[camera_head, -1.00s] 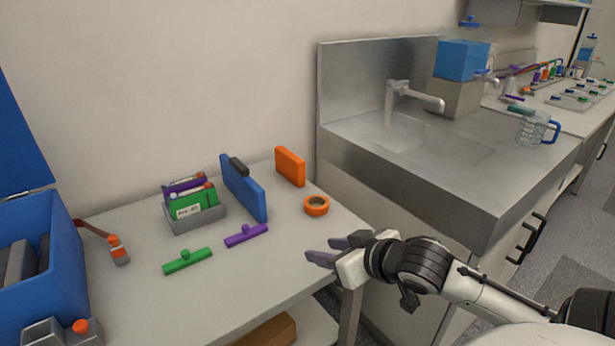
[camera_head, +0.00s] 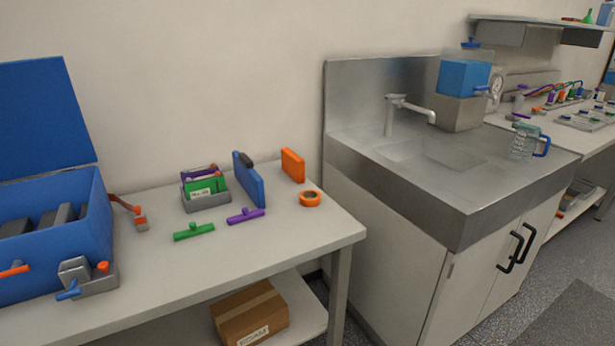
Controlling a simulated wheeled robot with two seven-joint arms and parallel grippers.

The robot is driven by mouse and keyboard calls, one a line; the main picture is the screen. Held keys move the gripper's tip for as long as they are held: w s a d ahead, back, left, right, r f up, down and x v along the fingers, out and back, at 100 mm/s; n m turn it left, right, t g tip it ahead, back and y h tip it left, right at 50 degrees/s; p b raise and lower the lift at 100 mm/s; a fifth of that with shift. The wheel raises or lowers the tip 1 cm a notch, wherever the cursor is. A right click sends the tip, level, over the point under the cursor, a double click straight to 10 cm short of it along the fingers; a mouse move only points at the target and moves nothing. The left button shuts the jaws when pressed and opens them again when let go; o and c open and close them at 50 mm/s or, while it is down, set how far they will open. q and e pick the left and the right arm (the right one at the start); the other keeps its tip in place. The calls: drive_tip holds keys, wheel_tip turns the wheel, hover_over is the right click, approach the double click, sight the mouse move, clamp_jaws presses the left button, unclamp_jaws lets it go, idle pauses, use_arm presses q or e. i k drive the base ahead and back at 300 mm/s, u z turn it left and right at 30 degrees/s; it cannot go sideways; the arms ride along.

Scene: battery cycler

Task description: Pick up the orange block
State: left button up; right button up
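The orange block (camera_head: 293,165) is a thin upright slab near the back right of the white table (camera_head: 270,243), close to the wall. Neither of my grippers shows in the current view.
A grey holder (camera_head: 207,203) with green and purple cards stands left of the blue panel. Green (camera_head: 194,231) and purple (camera_head: 245,216) handled pieces lie in front. A blue case (camera_head: 60,240) fills the left. The steel sink (camera_head: 450,213) rises to the right. The front right tabletop is clear.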

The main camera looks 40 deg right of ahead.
sight(293, 164)
drive_tip(key=z, duration=0.6)
drive_tip(key=i, duration=1.15)
drive_tip(key=u, duration=0.7)
drive_tip(key=k, duration=0.8)
